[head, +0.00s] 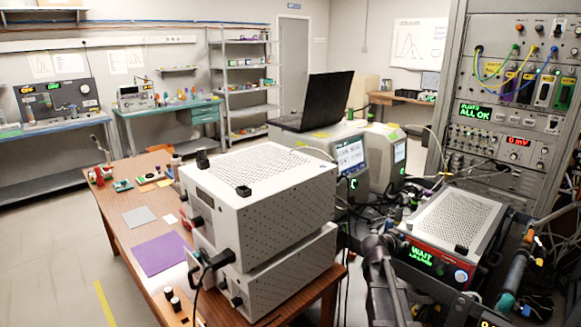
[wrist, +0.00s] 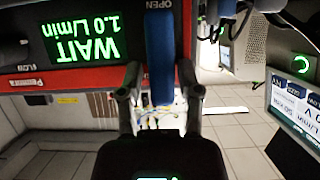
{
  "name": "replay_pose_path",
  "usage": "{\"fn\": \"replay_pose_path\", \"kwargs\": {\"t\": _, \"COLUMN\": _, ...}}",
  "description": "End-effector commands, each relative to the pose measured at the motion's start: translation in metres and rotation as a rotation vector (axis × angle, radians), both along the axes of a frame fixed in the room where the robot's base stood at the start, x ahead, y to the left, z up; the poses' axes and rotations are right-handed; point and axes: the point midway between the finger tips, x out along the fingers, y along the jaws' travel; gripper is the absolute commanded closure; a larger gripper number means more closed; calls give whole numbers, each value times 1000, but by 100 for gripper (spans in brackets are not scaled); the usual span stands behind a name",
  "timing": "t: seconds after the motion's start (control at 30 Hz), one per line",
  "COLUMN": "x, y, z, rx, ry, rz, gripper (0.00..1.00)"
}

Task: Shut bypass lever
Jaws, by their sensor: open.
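In the wrist view a blue lever (wrist: 160,58) hangs down the middle of the picture, just below a label that reads OPEN (wrist: 160,4). My gripper (wrist: 160,73) is open, with one finger on each side of the lever's lower part. Small gaps show between the fingers and the lever; whether either touches it I cannot tell. The red-fronted device (wrist: 85,80) carries a green display (wrist: 84,38) reading WAIT 1.0 L/min, upside down here. In the head view this device (head: 428,257) stands at the lower right; I cannot make out the lever or my fingertips there.
Two stacked grey boxes (head: 262,200) stand on the wooden table (head: 122,232), left of the device. An instrument rack (head: 513,90) rises behind it. In the wrist view a screen unit (wrist: 298,103) stands close on the right. Open tiled floor (wrist: 245,135) shows below.

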Motion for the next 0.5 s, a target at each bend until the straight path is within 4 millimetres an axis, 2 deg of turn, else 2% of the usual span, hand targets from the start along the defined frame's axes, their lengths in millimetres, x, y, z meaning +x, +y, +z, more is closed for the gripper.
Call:
{"fn": "replay_pose_path", "kwargs": {"t": 0.17, "x": -12, "y": 14, "z": -11, "rx": 29, "ry": 68, "rz": 8, "gripper": 54}}
{"fn": "replay_pose_path", "kwargs": {"t": 0.27, "x": -23, "y": 30, "z": -22, "rx": 61, "ry": 143, "rz": 25, "gripper": 54}}
{"fn": "replay_pose_path", "kwargs": {"t": 0.37, "x": -40, "y": 52, "z": -38, "rx": 108, "ry": 250, "rz": 58, "gripper": 54}}
{"fn": "replay_pose_path", "kwargs": {"t": 0.5, "x": -70, "y": 95, "z": -64, "rx": 194, "ry": 440, "rz": 151, "gripper": 54}}
